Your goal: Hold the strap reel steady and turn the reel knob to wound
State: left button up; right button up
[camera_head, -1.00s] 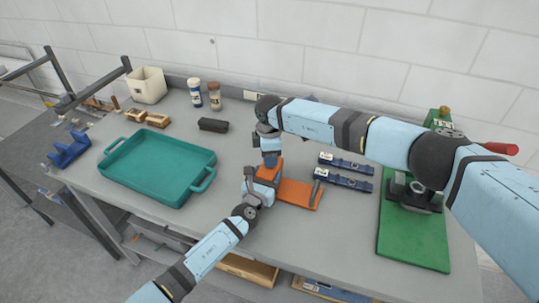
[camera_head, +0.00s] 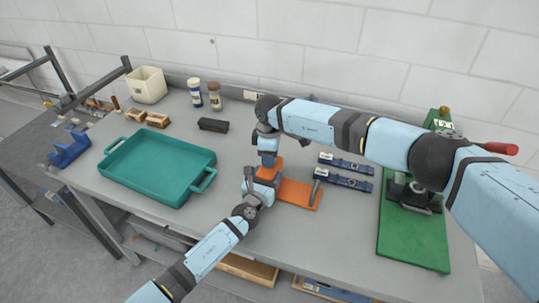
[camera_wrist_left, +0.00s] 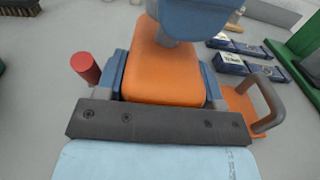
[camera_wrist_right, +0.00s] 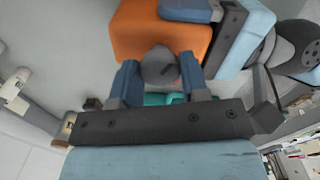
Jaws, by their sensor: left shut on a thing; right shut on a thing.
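The strap reel has an orange body (camera_wrist_left: 165,70) on a flat orange base (camera_head: 299,194) with a grey upright handle (camera_head: 317,190). My left gripper (camera_wrist_left: 165,88) is shut on the orange body, with a blue finger on each side of it; it also shows in the head view (camera_head: 260,188). My right gripper (camera_wrist_right: 160,88) comes down from above and is shut on the round grey reel knob (camera_wrist_right: 158,66). In the head view my right gripper (camera_head: 268,160) hides the knob. I cannot read the knob's setting.
A teal tray (camera_head: 118,186) stands left of the reel. Two blue strap packs (camera_head: 345,163) lie to its right, before a green board (camera_head: 412,243) with a red-handled press. A black block (camera_head: 213,125) lies behind. A red cylinder (camera_wrist_left: 85,66) shows beside my left gripper.

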jog(key=o, duration=0.9)
jog(key=shift+o, duration=0.2)
notch_tip(320, 180, up, 12)
pick_arm(q)
jog(key=o, duration=1.3)
jog(key=shift+s, duration=0.1)
